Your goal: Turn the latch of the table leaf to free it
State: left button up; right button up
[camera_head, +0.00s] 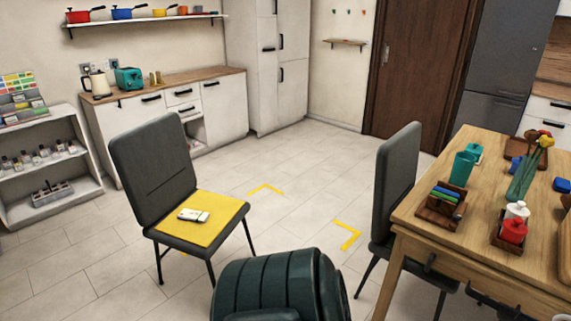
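The wooden table (413,212) stands at the right, cut off by the frame's right and bottom edges. A small black fitting (430,262) sits on its near side, just under the top's edge. More dark parts show lower down at the bottom right and are partly cut off. I cannot tell which of these is the latch or how it is turned. I cannot make out the leaf as a separate part. Neither of my grippers is in view.
A dark chair (396,185) stands against the table's left side. Another chair (150,160) with a yellow seat pad (220,207) stands at left. A dark green ribbed object (265,285) fills the bottom middle.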

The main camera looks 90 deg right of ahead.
aim_at(432, 257)
jog(key=z, duration=3.9)
